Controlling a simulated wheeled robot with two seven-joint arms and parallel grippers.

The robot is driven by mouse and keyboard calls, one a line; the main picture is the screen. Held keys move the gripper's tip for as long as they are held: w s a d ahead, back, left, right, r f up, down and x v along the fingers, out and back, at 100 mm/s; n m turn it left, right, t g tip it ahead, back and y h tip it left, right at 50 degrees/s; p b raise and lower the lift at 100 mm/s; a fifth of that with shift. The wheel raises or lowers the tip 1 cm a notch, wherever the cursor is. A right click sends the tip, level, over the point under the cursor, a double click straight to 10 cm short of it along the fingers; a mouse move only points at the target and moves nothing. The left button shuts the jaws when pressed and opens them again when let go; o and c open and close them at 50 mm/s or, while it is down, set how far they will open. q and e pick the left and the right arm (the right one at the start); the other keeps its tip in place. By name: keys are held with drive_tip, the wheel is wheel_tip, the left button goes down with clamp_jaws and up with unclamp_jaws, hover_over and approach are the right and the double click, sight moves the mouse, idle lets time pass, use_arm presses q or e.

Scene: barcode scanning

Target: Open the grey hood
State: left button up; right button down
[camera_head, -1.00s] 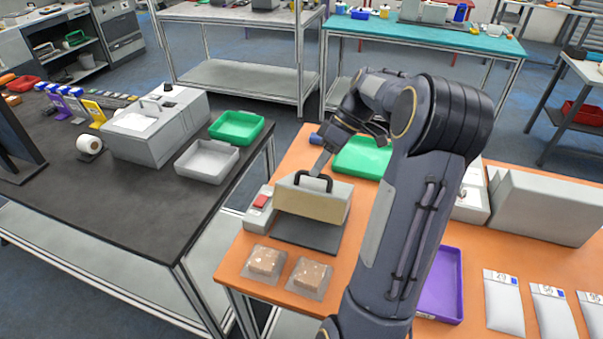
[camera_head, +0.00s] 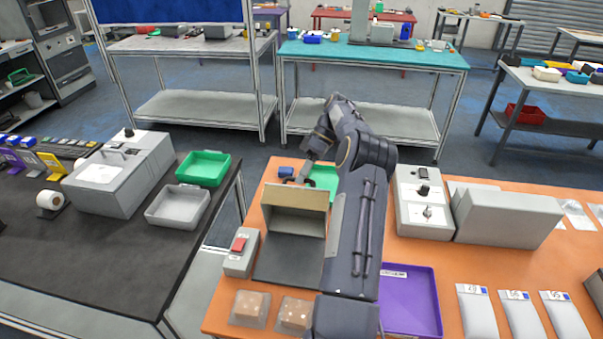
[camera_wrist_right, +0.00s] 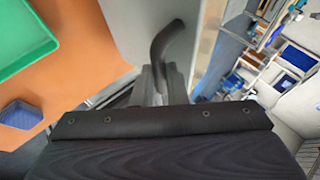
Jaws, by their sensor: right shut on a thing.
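The grey hood (camera_head: 296,196) belongs to the small device on the orange table, in the middle of the head view. It is swung up and back, with its tan inner side facing me and the dark plate (camera_head: 287,260) in front of it uncovered. My right gripper (camera_head: 306,174) is behind the hood's upper edge, shut on its black handle. In the right wrist view the dark bent handle (camera_wrist_right: 167,42) rises from between the fingers (camera_wrist_right: 160,84), against the pale hood. My left gripper is not in view.
A grey box with a red switch (camera_head: 239,246) stands left of the plate. Two packaged brown items (camera_head: 249,306) lie in front. A green tray (camera_head: 326,180) is behind, a purple tray (camera_head: 412,310) right of my arm. Grey machines (camera_head: 508,217) stand farther right.

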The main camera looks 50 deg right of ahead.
drive_tip(key=shift+w+d+f+g+y, duration=0.1)
drive_tip(key=shift+d+f+g+y, duration=0.1)
drive_tip(key=shift+f, duration=0.2)
drive_tip(key=shift+d+f+g+y, duration=0.1)
drive_tip(key=shift+d+f, duration=0.05)
drive_tip(key=shift+f, duration=0.25)
drive_tip(key=c, duration=1.6)
unclamp_jaws()
drive_tip(key=shift+o, duration=0.7)
drive_tip(key=shift+w+d, duration=0.1)
drive_tip(key=shift+r, duration=0.2)
drive_tip(key=shift+r, duration=0.1)
